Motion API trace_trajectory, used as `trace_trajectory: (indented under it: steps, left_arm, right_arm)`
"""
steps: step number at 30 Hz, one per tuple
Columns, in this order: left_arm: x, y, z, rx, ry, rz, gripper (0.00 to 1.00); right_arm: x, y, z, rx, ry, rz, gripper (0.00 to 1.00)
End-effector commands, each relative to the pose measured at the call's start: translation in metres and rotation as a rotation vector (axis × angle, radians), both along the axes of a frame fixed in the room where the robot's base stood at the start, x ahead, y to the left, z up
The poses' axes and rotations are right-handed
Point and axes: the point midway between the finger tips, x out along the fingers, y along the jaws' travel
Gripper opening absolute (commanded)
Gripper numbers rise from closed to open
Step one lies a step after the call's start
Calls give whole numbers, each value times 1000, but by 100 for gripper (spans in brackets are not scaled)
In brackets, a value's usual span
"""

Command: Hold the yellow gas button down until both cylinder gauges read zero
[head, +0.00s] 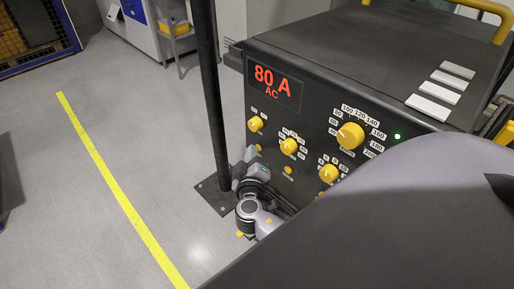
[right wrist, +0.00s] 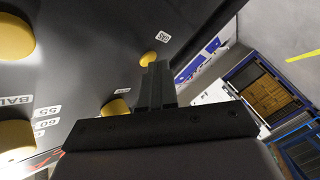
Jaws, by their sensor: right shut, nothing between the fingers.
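A dark machine front (head: 315,125) carries yellow knobs and small yellow buttons. One small yellow button (head: 258,147) sits at its lower left, partly hidden; another (head: 288,170) sits to its right. My right gripper (head: 250,156) is close to the panel by the left button. In the right wrist view its fingers (right wrist: 155,82) are shut and empty, with tips at a round yellow button (right wrist: 148,58). I cannot tell whether they touch it or whether it is pressed. My left gripper and the cylinder gauges are out of view.
A red "80 A AC" display (head: 273,88) and a green light (head: 397,136) are lit on the panel. A black post (head: 210,90) stands left of the machine. Floor with a yellow line (head: 118,190) is clear at left. My arm covers the lower right.

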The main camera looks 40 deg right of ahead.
Motion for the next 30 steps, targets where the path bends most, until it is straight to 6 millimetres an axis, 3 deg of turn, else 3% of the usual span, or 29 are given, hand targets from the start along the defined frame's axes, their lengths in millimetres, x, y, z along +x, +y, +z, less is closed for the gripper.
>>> trace_trajectory:
  steps: [19,30]
  left_arm:
    - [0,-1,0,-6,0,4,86]
    - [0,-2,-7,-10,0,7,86]
  right_arm:
    - [0,0,0,-1,-1,-2,0]
    - [-2,15,-1,1,-1,-1,0]
